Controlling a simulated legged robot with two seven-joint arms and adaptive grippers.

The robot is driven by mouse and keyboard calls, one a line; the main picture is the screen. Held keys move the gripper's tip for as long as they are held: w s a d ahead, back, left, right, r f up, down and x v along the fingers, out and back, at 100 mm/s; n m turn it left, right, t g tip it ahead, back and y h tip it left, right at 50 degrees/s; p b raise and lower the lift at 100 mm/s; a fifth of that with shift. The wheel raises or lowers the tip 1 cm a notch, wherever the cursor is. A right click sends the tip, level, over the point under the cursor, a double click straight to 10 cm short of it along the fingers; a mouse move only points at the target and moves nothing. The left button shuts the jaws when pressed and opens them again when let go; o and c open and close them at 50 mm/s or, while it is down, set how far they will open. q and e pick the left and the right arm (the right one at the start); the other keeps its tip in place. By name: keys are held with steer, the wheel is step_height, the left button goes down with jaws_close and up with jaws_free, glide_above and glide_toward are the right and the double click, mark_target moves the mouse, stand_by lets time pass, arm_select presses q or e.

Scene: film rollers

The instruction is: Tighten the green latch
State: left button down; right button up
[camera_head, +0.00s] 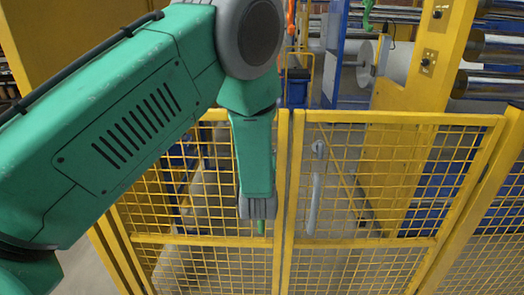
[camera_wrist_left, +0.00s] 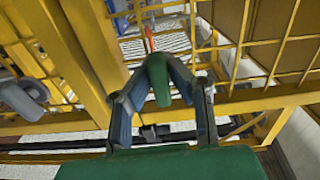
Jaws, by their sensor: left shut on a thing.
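The green latch (camera_head: 261,228) shows as a short green end just below my left gripper (camera_head: 258,212) in the head view. It is on the left side of the middle posts of the yellow mesh gate. In the left wrist view the green latch (camera_wrist_left: 158,84) sits between the two fingers of my left gripper (camera_wrist_left: 159,72), which are shut on it. The rest of the latch is hidden by the gripper in the head view. My right gripper is not in view.
The yellow mesh gate (camera_head: 380,242) stands directly ahead, with a grey handle (camera_head: 315,190) right of the middle posts. A yellow machine frame (camera_head: 415,85) with a white roll (camera_head: 372,65) and several metal rollers stands behind it. My left arm covers the left side.

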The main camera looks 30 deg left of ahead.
arm_select(q)
steer(key=shift+f, duration=0.1)
steer(key=c, duration=1.5)
jaws_free()
steer(key=shift+c, duration=0.2)
steer(key=shift+w, duration=0.2)
steer(key=shift+s, duration=0.1)
steer(key=shift+s+d, duration=0.2)
steer(key=shift+s, duration=0.1)
steer(key=v, duration=1.1)
steer(key=shift+f, duration=0.15)
